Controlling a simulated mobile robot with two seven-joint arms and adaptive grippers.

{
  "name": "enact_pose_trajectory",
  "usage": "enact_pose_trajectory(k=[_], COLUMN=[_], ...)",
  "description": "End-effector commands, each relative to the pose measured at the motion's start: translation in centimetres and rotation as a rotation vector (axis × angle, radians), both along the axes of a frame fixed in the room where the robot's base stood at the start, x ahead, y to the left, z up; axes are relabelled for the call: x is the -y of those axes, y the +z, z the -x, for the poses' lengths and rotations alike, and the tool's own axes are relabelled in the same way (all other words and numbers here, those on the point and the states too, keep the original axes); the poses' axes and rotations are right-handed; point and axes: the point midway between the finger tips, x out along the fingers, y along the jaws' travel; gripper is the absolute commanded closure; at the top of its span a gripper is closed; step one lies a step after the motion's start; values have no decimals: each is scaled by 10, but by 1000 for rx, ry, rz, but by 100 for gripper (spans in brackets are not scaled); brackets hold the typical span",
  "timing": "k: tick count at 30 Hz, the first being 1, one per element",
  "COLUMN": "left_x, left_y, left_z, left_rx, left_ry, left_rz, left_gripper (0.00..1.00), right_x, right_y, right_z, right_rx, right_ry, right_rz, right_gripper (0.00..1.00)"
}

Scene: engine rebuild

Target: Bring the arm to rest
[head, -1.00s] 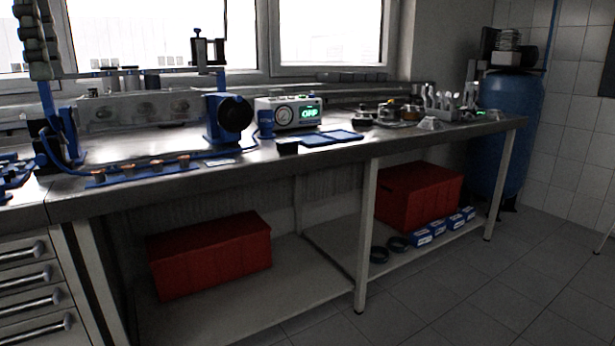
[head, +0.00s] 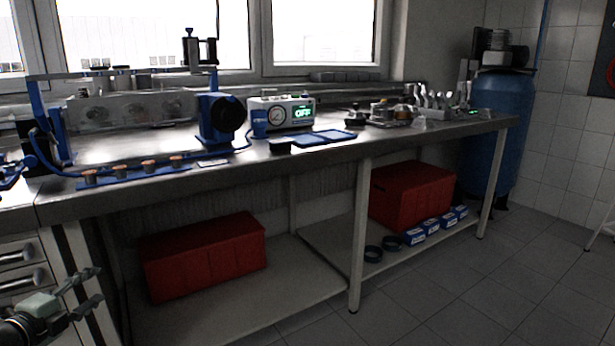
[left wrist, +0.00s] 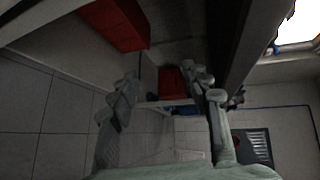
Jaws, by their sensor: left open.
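My left gripper (head: 88,287) is low at the left edge of the head view, in front of the drawer cabinet and below the bench top's edge. Its two grey-green fingers are spread apart with nothing between them. In the left wrist view, the same open fingers (left wrist: 165,88) frame empty space beside the bench, with the floor and lower shelf beyond. My right gripper is not in view.
Red bins (head: 205,257) sit on the lower shelf. A blue tank (head: 500,130) stands at the right. The floor in front is clear.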

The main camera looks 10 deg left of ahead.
Motion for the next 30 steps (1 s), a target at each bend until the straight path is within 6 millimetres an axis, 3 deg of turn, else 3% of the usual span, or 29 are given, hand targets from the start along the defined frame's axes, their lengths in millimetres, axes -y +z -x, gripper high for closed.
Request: enact_pose_trajectory(k=[1,6,8,13,18,21,25,30], left_x=[6,40,60,139,222,256,279,283], left_y=[-39,-149,-183,-259,-298,-307,-311,-311], left_z=[16,75,98,166,222,244,257,260], left_rx=[-36,-190,-254,-452,-644,-725,-781,-792], left_ry=[105,429,531,791,980,1048,1091,1100], left_rz=[116,428,524,770,943,1000,1036,1040], left_gripper=[52,52,52,52,52,52,52,52], right_x=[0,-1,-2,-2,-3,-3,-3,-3], right_y=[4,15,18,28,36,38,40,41], right_z=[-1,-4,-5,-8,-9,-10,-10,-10], right_rx=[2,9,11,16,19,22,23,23], right_ry=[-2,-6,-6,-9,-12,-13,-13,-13], right_rz=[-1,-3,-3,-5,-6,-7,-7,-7], right_gripper=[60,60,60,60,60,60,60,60])
